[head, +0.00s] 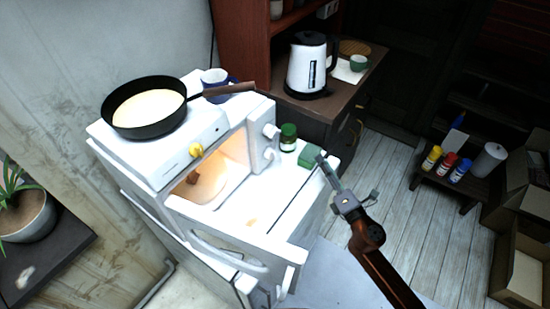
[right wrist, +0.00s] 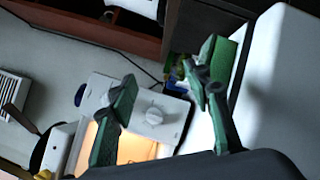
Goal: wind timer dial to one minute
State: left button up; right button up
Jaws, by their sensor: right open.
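A white oven (head: 168,182) with a lit opening stands at the left in the head view. A white round dial (head: 270,131) is on its right front panel. The dial also shows in the right wrist view (right wrist: 154,115), between my fingers but beyond them. A yellow knob (head: 196,150) sits on the oven's upper left front. The markings are too small to read, so I cannot tell the setting. My right gripper (head: 345,178) has green fingertips and is open and empty, to the right of the oven and apart from the dial. My left gripper is not in view.
A black pan (head: 145,120) and a blue-and-white cup (head: 214,82) stand on the oven. A green-lidded jar (head: 288,137) is right of the dial. A kettle (head: 308,65) stands on the cabinet behind. Wooden floor (head: 400,190) is open at the right.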

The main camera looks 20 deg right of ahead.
aim_at(271, 154)
jog(key=w+a+n+g+y, duration=0.1)
jog(key=a+n+y, duration=0.1)
jog(key=a+n, duration=0.1)
jog(key=a+n+g+y, duration=0.1)
jog(key=a+n+y, duration=0.2)
jog(key=n, duration=0.3)
jog(key=w+a+n+g+y, duration=0.1)
jog(key=a+n+g+y, duration=0.1)
jog(key=n, duration=0.3)
jog(key=shift+w+a+f+y, duration=0.15)
jog(key=shift+w+a+y, duration=0.15)
jog(key=shift+a, duration=0.3)
jog(key=shift+w+a+f+n, duration=0.15)
jog(key=shift+w+a+n, duration=0.1)
jog(key=shift+n, duration=0.25)
jog(key=x, duration=0.7)
jog(key=shift+a+f, duration=0.15)
jog(key=shift+a, duration=0.05)
jog(key=shift+c, duration=0.4)
jog(key=c, duration=1.1)
